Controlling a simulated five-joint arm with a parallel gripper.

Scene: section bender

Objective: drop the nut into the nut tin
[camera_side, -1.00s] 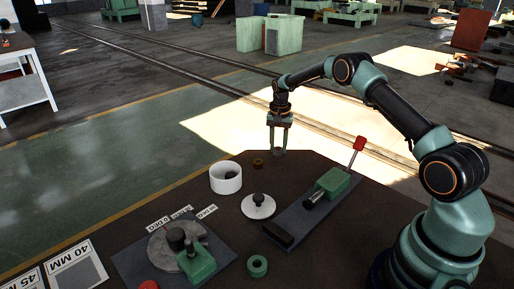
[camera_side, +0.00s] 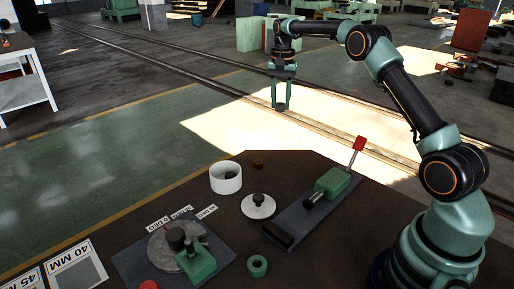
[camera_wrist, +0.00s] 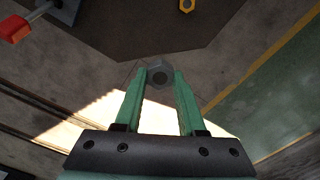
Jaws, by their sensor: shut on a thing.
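My gripper (camera_side: 281,108) is shut on a grey hex nut, held high above the far edge of the dark bench. In the wrist view the nut (camera_wrist: 160,76) sits between the two green fingertips (camera_wrist: 160,80). In the side view the nut is small and dark at the fingertips. A white round open tin (camera_side: 226,180) stands on the bench, below and to the left of my gripper, with something dark inside. I cannot read any label on it.
A brass-coloured nut (camera_side: 258,165) lies right of the tin and shows in the wrist view (camera_wrist: 187,5). A white disc with a black knob (camera_side: 259,207), a green clamp with red-handled lever (camera_side: 333,181), a bending plate (camera_side: 132,262) and a green ring (camera_side: 257,266) occupy the bench.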

